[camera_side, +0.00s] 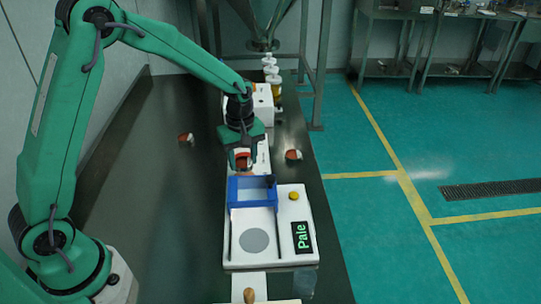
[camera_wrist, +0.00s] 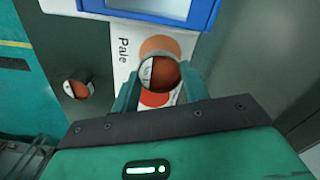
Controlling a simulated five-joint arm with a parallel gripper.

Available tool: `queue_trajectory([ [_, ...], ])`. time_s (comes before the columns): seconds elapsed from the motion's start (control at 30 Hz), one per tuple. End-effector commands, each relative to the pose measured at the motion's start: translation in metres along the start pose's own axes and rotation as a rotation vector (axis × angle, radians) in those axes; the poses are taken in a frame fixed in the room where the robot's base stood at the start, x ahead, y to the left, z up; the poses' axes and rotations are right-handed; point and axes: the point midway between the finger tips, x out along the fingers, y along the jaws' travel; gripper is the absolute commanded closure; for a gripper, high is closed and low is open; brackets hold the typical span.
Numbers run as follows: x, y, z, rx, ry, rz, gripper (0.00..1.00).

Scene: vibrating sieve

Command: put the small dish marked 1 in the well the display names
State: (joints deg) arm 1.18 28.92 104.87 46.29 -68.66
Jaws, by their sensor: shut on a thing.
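My gripper (camera_side: 242,163) is shut on a small dish (camera_side: 243,158) with red-brown contents and a white label. The dish also shows between the fingers in the wrist view (camera_wrist: 165,76); its label mark is too small to read surely. It is over a white strip (camera_wrist: 125,75) printed "Pale" with an orange round spot (camera_wrist: 160,45) and a red one (camera_wrist: 155,99), partly hidden by the dish. I cannot tell its height above the strip. The display (camera_side: 303,237) on the white machine reads "Pale" in green.
Two similar dishes lie on the dark bench, one to the left (camera_side: 186,138) and one to the right (camera_side: 293,155). A blue-framed tray (camera_side: 240,202) sits on the white machine (camera_side: 288,218) in front of my gripper, near a yellow button (camera_side: 294,196).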

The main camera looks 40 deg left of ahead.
Motion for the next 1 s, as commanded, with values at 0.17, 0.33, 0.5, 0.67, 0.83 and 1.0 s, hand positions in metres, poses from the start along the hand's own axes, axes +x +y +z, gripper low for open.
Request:
queue_trajectory([
  [0.17, 0.016, -0.001, 0.0, 0.0, -0.002, -0.004, 0.81],
  [0.33, 0.034, -0.001, 0.0, 0.0, -0.002, -0.004, 0.81],
  [0.5, 0.039, 0.0, 0.0, 0.0, 0.0, 0.0, 0.81],
  [0.67, 0.038, 0.0, 0.0, 0.0, 0.0, 0.0, 0.81],
  [0.83, 0.041, -0.001, 0.0, 0.0, -0.001, -0.001, 0.81],
  [1.0, 0.042, -0.001, 0.0, 0.0, -0.001, -0.001, 0.34],
])
